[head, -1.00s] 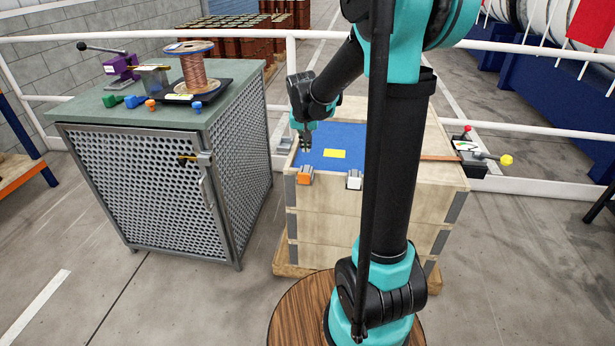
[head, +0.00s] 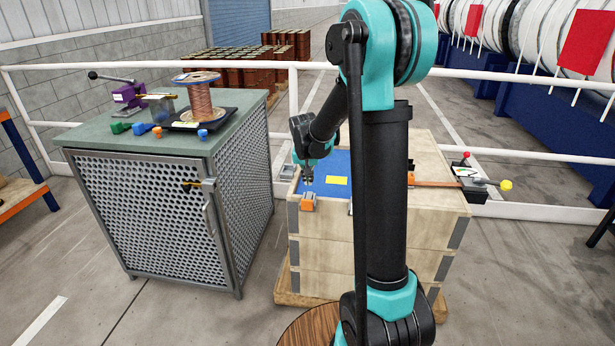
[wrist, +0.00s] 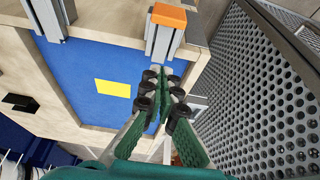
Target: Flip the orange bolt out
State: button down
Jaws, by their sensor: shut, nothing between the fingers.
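The orange bolt (head: 308,202) is an orange block on a grey metal latch at the front left rim of the wooden crate (head: 340,245). In the wrist view the orange bolt (wrist: 169,16) sits at the top, on top of its grey bracket (wrist: 163,40). My gripper (head: 308,182) is just behind and above it, over the left edge of the blue panel. In the wrist view my gripper (wrist: 163,72) has its fingertips together, empty, below the bracket in the picture. A small gap seems to lie between them, but contact cannot be told.
A grey latch (wrist: 48,15) stands left in the wrist view, mostly behind my arm in the head view. A yellow label (head: 337,180) lies on the blue panel (wrist: 90,65). A mesh cabinet (head: 150,215) stands close left.

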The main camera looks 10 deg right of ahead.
aim_at(305, 203)
jog(key=x, duration=0.5)
jog(key=shift+w+f, duration=0.1)
jog(key=shift+f, duration=0.05)
jog(key=shift+s+a+f, duration=0.1)
jog(key=shift+s+f, duration=0.05)
jog(key=shift+s, duration=0.15)
jog(key=shift+s+a, duration=0.2)
jog(key=shift+s, duration=0.45)
jog(key=shift+s+a, duration=0.25)
jog(key=shift+s, duration=0.7)
jog(key=s, duration=0.1)
jog(key=s+a, duration=0.1)
jog(key=s, duration=0.3)
jog(key=shift+a, duration=0.3)
